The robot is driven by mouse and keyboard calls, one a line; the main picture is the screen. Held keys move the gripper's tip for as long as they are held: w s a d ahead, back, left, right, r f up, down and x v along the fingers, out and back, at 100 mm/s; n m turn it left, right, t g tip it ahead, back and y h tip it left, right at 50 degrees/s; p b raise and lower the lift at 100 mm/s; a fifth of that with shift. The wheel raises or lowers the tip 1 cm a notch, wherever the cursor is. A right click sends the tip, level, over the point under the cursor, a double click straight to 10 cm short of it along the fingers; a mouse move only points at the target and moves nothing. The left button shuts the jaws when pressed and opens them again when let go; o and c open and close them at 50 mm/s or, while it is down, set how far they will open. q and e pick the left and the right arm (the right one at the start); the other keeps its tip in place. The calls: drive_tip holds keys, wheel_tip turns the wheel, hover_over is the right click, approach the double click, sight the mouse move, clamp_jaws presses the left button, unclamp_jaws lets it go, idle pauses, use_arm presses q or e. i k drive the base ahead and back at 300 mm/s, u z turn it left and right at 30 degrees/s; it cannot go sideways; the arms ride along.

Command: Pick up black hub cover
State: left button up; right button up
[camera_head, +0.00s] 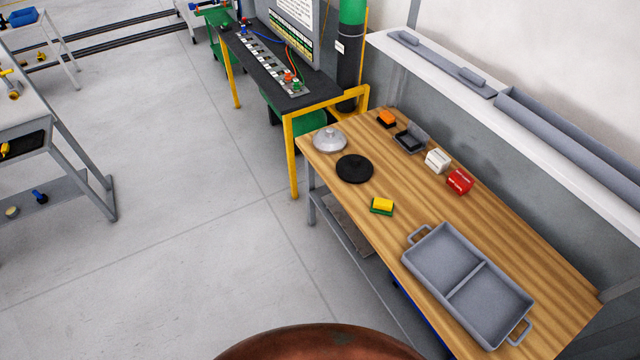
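The black hub cover (355,168) is a dark, round disc with a small raised knob in its middle. It lies flat on the wooden table (455,213), near the table's left end. A similar silver-grey round cover (330,139) lies just behind it to the left. Neither of my grippers shows in the head view, and nothing touches the black hub cover.
A yellow and green sponge (382,205) and a grey two-part tray (440,262) are nearer on the table. A white box (437,160), a red box (460,181), a dark small container (410,138) and an orange item (387,118) line the back. A yellow frame (292,155) stands left.

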sight(352, 169)
drive_tip(key=u, duration=0.2)
drive_tip(key=k, duration=0.6)
drive_tip(key=u, duration=1.05)
drive_tip(key=i, duration=1.65)
drive_tip(key=z, duration=0.45)
drive_tip(key=i, duration=0.9)
drive_tip(key=z, duration=0.85)
